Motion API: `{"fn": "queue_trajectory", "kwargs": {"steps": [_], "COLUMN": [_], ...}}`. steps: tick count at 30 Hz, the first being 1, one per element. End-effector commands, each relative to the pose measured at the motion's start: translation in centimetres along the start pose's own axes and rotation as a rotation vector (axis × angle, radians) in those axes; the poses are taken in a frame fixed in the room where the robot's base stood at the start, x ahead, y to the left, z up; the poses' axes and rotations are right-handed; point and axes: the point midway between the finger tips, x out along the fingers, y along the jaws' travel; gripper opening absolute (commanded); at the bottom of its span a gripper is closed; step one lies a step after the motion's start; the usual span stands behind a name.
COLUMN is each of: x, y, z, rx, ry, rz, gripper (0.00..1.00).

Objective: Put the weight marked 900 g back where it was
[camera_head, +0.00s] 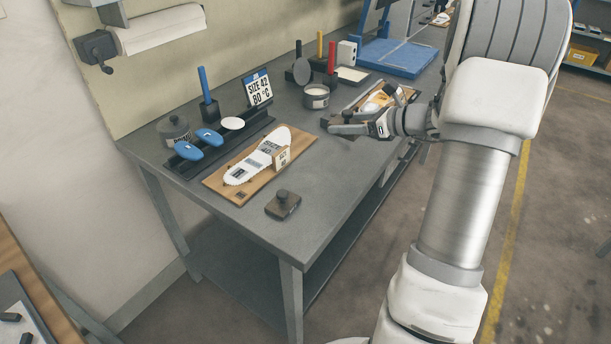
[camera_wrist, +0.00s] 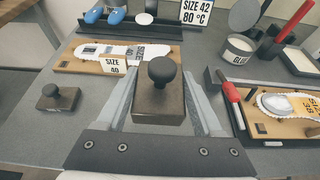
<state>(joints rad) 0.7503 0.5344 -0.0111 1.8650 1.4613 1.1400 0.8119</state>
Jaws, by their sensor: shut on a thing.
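A dark brown block weight with a round black knob (camera_wrist: 159,100) sits upright between the fingers of my gripper (camera_head: 342,124). My gripper is shut on it over the middle of the bench, right of the size 40 board. I cannot tell whether its underside touches the bench. A second similar weight (camera_head: 283,205) stands on the bench near the front edge; it also shows at the left in the wrist view (camera_wrist: 58,97). No 900 g mark is readable on either weight.
A wooden board (camera_head: 238,190) with a white insole and a size 40 card lies on the grey bench (camera_head: 325,205). Another insole board (camera_wrist: 290,131) is to the right. Blue insoles, a glue pot (camera_head: 316,96) and a size 42 sign (camera_head: 258,88) stand behind. The front bench surface is mostly clear.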

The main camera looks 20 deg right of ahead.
Motion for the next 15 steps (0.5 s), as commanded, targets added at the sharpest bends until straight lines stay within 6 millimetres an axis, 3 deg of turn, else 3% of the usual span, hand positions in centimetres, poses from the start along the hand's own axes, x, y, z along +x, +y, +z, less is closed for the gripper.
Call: {"fn": "queue_trajectory", "kwargs": {"steps": [9, 15], "x": [3.6, 5.4], "y": [6.0, 8.9], "z": [-2.6, -3.9], "rx": [-0.001, -0.003], "ry": [-0.002, -0.003], "rz": [0.005, 0.004], "gripper": [0.00, 0.00]}}
